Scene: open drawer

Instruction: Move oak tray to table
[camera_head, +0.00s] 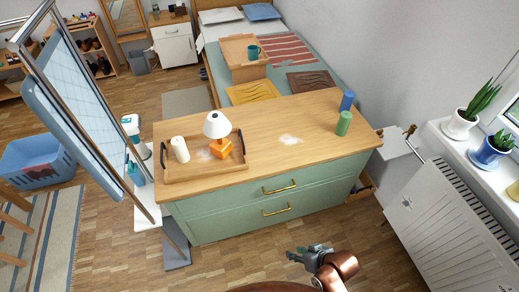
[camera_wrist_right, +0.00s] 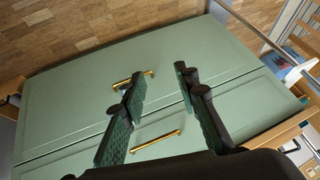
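A wooden tray (camera_head: 205,176) with dark handles lies on the left part of the green dresser's wooden top (camera_head: 265,118). A white candle (camera_head: 180,149) and a lamp with an orange base (camera_head: 221,146) stand in it. A small wooden bed table (camera_head: 239,48) with a teal mug (camera_head: 253,52) stands on the bed. My right gripper (camera_head: 308,252) is low in front of the dresser, apart from the tray. In the right wrist view its fingers (camera_wrist_right: 160,75) are spread and empty, facing the green drawer fronts. My left gripper is out of view.
Two brass handles (camera_head: 279,187) are on the dresser's shut drawers. Blue (camera_head: 347,100) and green (camera_head: 343,123) cylinders stand at the top's right end. A leaning, glossy framed panel (camera_head: 75,110) is close at left. A radiator (camera_head: 450,230) is at right.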

